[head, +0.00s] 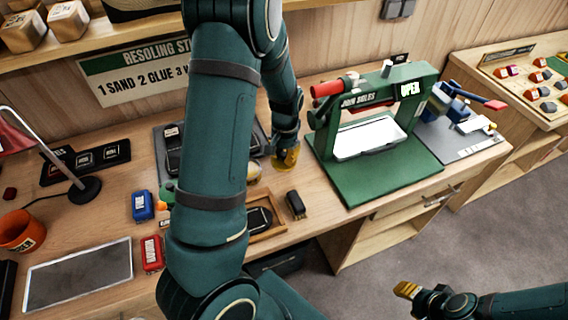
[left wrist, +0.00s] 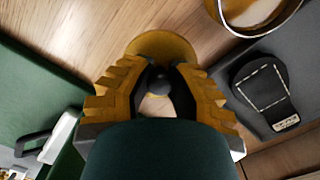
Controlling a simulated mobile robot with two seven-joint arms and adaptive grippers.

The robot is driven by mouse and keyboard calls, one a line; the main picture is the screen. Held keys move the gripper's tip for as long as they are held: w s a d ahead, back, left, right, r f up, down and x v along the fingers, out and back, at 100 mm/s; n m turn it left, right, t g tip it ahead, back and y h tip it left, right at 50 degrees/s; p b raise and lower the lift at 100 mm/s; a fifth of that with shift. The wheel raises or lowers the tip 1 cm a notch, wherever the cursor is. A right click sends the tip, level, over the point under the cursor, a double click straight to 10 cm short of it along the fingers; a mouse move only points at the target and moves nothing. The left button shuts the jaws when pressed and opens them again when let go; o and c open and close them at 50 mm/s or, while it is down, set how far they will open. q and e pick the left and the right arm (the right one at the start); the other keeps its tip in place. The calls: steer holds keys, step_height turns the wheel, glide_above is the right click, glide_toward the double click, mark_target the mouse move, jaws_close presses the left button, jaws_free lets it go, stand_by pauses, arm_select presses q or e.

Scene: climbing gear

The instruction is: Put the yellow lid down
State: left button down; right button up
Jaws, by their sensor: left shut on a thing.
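The yellow lid (left wrist: 165,43) is a round disc with a dark knob (left wrist: 158,80) in the left wrist view. My left gripper (left wrist: 157,95) is shut on the knob, its ridged yellow fingers on either side. In the head view the lid (head: 283,166) and my left gripper (head: 288,153) are over the wooden bench, just left of the green press. I cannot tell whether the lid touches the bench. My right gripper (head: 407,290) is low at the right, over the floor; its fingers are too small to read.
An open round pot (left wrist: 250,12) with tan contents stands near the lid in the left wrist view. A dark sole-shaped piece (left wrist: 262,85) lies beside it. The green press (head: 385,165) stands to the right. A small black block (head: 296,204) sits in front on bare wood.

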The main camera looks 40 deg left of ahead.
mark_target(284, 164)
arm_select(q)
step_height(284, 164, down, 4)
steer(key=shift+r, duration=0.2)
steer(key=shift+r, duration=0.1)
steer(key=shift+b, duration=0.3)
steer(key=shift+f, duration=0.25)
steer(key=c, duration=1)
jaws_free()
steer(key=shift+o, duration=0.2)
steer(key=shift+r, duration=0.15)
